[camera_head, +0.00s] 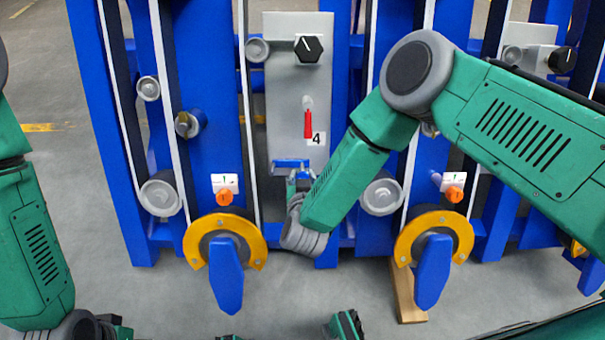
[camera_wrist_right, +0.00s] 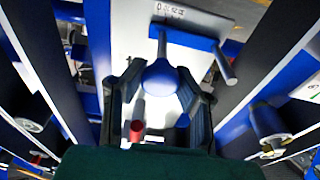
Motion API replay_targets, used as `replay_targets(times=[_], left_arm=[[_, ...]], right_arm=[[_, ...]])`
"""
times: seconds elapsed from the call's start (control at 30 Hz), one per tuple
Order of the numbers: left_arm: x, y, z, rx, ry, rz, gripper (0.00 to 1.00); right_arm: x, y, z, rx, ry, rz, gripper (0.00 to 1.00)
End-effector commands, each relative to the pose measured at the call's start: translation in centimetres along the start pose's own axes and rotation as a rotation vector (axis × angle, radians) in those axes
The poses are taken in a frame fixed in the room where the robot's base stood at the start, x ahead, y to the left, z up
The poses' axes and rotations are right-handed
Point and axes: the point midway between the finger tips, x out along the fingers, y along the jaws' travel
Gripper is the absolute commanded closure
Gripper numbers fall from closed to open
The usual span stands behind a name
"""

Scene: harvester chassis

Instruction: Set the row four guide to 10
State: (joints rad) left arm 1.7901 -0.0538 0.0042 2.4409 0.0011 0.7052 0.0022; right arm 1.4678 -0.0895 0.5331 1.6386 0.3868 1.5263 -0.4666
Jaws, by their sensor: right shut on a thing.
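The row four panel (camera_head: 284,85) is a grey upright plate marked with a "4" label (camera_head: 316,139). It has a black knob (camera_head: 308,48) at the top and a red lever (camera_head: 308,124) hanging down. A blue guide handle (camera_head: 291,163) is at its lower end. My right gripper (camera_head: 297,175) is at this handle. In the right wrist view, its dark fingers are shut around the handle's rounded blue end (camera_wrist_right: 160,78). A small scale (camera_wrist_right: 170,11) shows beyond it, too small to read. My left gripper (camera_head: 112,326) is low at the left, its fingers mostly cut off.
Blue uprights stand on both sides of the panel. Yellow rings with blue pointed parts (camera_head: 226,270) are below, left and right. A similar panel (camera_head: 528,50) is at the right. A wooden block (camera_head: 408,298) lies on the floor. Open floor (camera_head: 60,100) is at the left.

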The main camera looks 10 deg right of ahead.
Motion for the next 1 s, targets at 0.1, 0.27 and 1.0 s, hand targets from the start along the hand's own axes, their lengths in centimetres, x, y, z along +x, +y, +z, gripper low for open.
replay_targets(times=[0.1,0.27,1.0], left_arm=[[0.1,0.0,0.0,0.001,-0.001,0.000,0.64],[0.1,0.1,0.0,0.001,-0.001,0.001,0.64],[0.0,0.1,0.2,0.001,0.002,0.000,0.64]], right_arm=[[-0.1,0.0,0.1,0.003,-0.003,-0.004,1.00],[-0.1,-0.2,0.1,0.002,-0.003,-0.003,0.52],[-7.9,-0.3,0.2,0.000,-0.005,-0.007,0.52]])
